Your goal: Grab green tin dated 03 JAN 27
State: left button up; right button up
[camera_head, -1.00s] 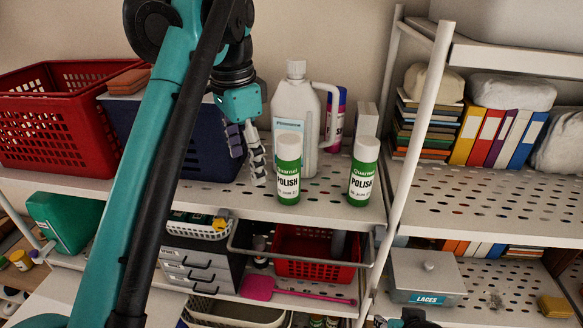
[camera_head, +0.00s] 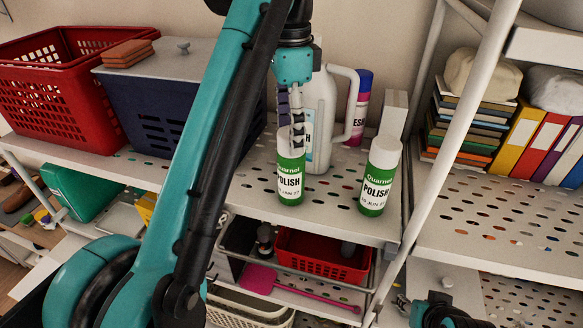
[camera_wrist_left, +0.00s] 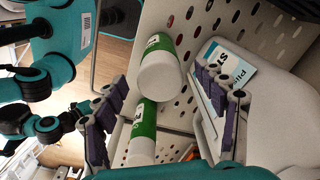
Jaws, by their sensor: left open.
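Two green tins with white caps stand upright on the upper shelf. The left tin (camera_head: 291,180) has a date that appears to read JAN; its day is too small to read surely. The right tin (camera_head: 379,178) has a date that looks like JUN 27. My left gripper (camera_head: 291,118) is open just above and behind the left tin, its fingers overlapping the cap in the picture. In the left wrist view, the left tin (camera_wrist_left: 160,62) and the right tin (camera_wrist_left: 142,130) lie between the spread fingers. My right arm shows at the bottom right; its jaws are unclear.
A white jug (camera_head: 325,120) stands close behind the left tin. A blue bin (camera_head: 165,120) and a red basket (camera_head: 50,95) stand left. A white post (camera_head: 440,150) rises to the right.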

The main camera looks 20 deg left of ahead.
aim_at(291, 168)
pick_arm(q)
jog(key=shift+d+f, duration=0.15)
jog(key=shift+f, duration=2.05)
jog(key=shift+w, duration=0.15)
jog(key=c, duration=1.5)
jog(key=shift+r, duration=0.15)
